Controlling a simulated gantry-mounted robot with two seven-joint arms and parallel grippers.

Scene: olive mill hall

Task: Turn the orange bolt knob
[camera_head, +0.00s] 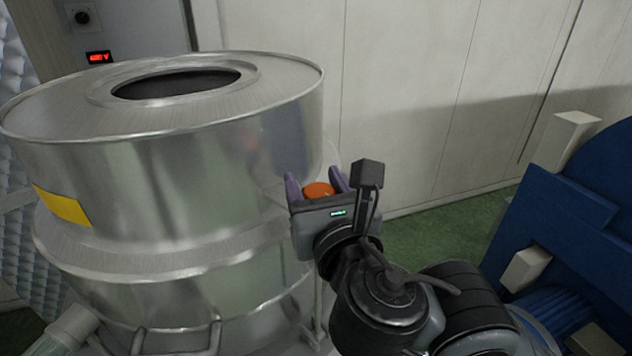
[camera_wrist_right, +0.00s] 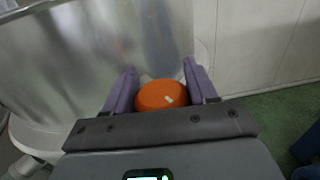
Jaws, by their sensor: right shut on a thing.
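The orange bolt knob (camera_head: 319,190) is a round orange cap by the right side of the steel drum. My right gripper (camera_head: 318,184) has its two purple fingers on either side of the knob and is shut on it. In the right wrist view the knob (camera_wrist_right: 162,95) sits between the fingers (camera_wrist_right: 160,84), with a small pale mark on its face. What the knob is fixed to is hidden behind it and the gripper. My left gripper is not in view.
The large steel drum (camera_head: 190,190) with an open round top and a yellow label (camera_head: 62,205) fills the left. A pale panel wall (camera_head: 420,100) stands behind. Blue machinery (camera_head: 560,220) is at the right, with green floor (camera_head: 440,225) between.

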